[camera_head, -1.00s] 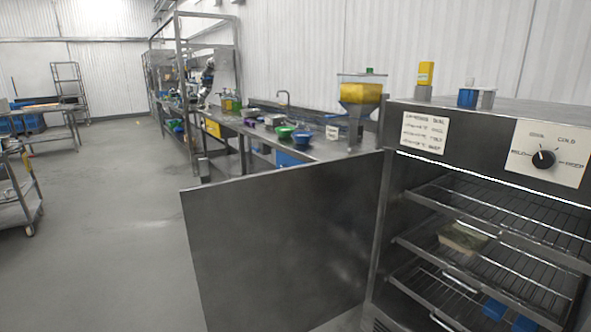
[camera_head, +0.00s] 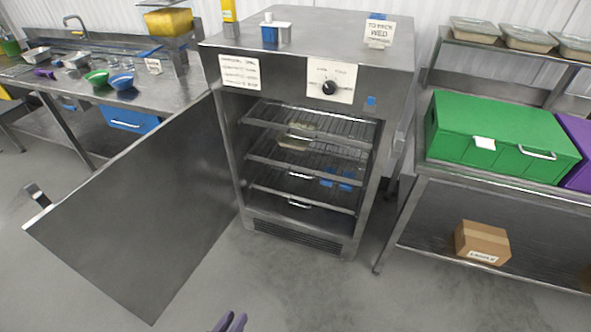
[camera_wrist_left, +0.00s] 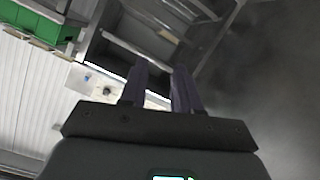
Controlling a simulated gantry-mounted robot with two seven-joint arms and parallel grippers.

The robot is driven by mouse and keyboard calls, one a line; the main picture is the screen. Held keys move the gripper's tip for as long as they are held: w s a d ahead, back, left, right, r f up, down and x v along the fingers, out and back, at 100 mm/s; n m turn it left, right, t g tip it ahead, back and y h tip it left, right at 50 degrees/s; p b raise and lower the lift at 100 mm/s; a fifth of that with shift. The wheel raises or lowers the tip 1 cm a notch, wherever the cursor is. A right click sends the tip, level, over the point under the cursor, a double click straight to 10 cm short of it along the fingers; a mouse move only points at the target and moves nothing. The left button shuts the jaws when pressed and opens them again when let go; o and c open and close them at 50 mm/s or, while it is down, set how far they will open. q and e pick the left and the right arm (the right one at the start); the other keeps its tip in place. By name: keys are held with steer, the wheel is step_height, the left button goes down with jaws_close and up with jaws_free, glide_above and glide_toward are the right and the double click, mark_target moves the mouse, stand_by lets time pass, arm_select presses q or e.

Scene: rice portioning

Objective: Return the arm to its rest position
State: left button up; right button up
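My left gripper (camera_head: 230,320) shows only as two dark purple fingertips at the bottom edge of the head view, low in front of the cabinet. In the left wrist view its fingers (camera_wrist_left: 160,72) stand apart with nothing visible between them, so it is open and empty. The steel cabinet (camera_head: 290,235) stands in front of me with its door (camera_head: 150,215) wide open to the left. The tilted cabinet also shows behind the fingers in the left wrist view. My right gripper is not in view.
A tray (camera_head: 297,137) and blue items (camera_head: 337,178) are on the cabinet's racks. A shelf at right bears a green box (camera_head: 495,130), with a cardboard box (camera_head: 482,240) below. A counter with bowls (camera_head: 120,81) stands at left. The floor in front is clear.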

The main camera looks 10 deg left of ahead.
arm_select(q)
steer(key=s+a+r+m+g+y+p, duration=0.1)
steer(key=s+a+r+m+g+y, duration=0.1)
steer(key=s+g, duration=0.35)
steer(key=s+a+r+m+g+y, duration=0.1)
steer(key=s+a+g, duration=0.1)
steer(key=s+g, duration=0.4)
step_height(320, 180, up, 37)
steer(key=t+p, duration=0.1)
steer(key=p, duration=3.6)
steer(key=shift+s, duration=0.3)
steer(key=shift+d, duration=0.1)
